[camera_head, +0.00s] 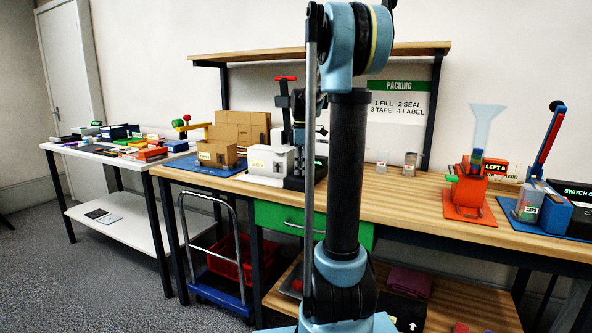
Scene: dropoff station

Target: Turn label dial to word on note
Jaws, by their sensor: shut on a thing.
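I cannot make out the label dial. A black-based device with a red T-shaped handle (286,78) stands on the bench, partly hidden by my upright arm. Dark parts show close beside the arm above this device, and I cannot tell whether they belong to my arm's end. My gripper's fingers do not show, nor does anything they hold. No note with a readable word for the dial is clear. A white sign (398,108) on the back wall reads PACKING, with 1 FILL, 2 SEAL, 3 TAPE and 4 LABEL.
A white box (270,163) and cardboard boxes (240,130) stand left of the device. An orange device (470,190) and a blue device (543,205) stand at the bench's right. The bench top (385,205) is mostly clear between. A trolley (217,297) stands below.

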